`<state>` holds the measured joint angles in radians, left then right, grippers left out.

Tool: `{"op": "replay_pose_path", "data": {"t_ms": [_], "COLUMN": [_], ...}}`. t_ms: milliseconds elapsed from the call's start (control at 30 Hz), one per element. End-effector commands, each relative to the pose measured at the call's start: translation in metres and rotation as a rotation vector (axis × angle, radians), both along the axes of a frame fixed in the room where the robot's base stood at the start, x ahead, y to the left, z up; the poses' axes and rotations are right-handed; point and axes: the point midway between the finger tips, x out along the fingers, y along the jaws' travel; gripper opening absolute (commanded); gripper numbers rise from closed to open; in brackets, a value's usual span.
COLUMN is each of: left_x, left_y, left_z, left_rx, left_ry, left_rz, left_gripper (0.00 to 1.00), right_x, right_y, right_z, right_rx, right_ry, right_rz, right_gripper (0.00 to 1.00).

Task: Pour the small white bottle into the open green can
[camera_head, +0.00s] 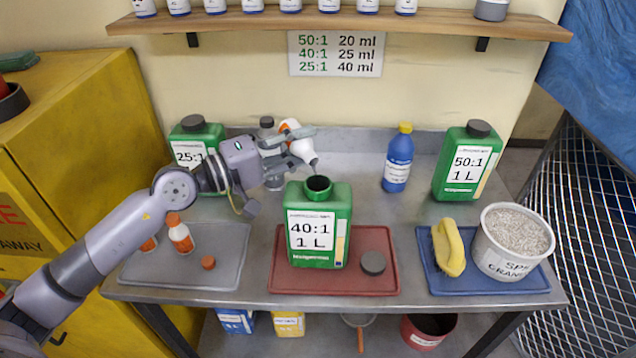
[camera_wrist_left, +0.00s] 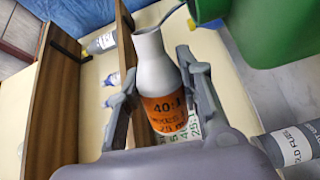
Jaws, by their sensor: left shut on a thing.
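My left gripper (camera_head: 288,146) is shut on the small white bottle (camera_head: 300,143) with an orange label. The bottle is tilted, its neck pointing down and right, just above the open mouth of the green can (camera_head: 319,225). The can is labelled 40:1, 1 L and stands upright on the red tray (camera_head: 380,285). Its dark cap (camera_head: 373,263) lies on the tray beside it. In the left wrist view the bottle (camera_wrist_left: 155,75) sits between the fingers, its neck near the green can (camera_wrist_left: 260,30). My right gripper is out of view.
Another white and orange bottle (camera_head: 180,235) and an orange cap (camera_head: 208,263) are on the grey tray (camera_head: 225,275). Green cans marked 25:1 (camera_head: 200,135) and 50:1 (camera_head: 466,163), and a blue bottle (camera_head: 398,160), stand behind.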

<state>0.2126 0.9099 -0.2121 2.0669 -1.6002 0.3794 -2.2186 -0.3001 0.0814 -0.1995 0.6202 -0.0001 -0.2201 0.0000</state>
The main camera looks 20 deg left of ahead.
Motion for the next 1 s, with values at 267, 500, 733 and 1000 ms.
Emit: {"op": "replay_pose_path", "data": {"t_ms": [267, 500, 733, 1000], "left_x": [0.0, -0.001, -0.001, -0.002], "left_y": [0.0, -0.001, -0.001, -0.002], "left_z": [-0.001, -0.002, -0.004, -0.005], "left_rx": [0.015, 0.032, 0.048, 0.072], "left_ry": [-0.015, -0.029, -0.044, -0.066], "left_rz": [0.0, 0.0, 0.0, 0.0], "left_gripper": [0.08, 0.08, 0.08, 0.08], "right_x": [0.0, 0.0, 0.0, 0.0], "right_y": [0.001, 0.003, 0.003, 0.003], "right_z": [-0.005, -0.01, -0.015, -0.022], "right_rx": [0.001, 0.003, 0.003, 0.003], "right_ry": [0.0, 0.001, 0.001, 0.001], "right_rz": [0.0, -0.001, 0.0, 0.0], "right_gripper": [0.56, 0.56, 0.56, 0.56]}}
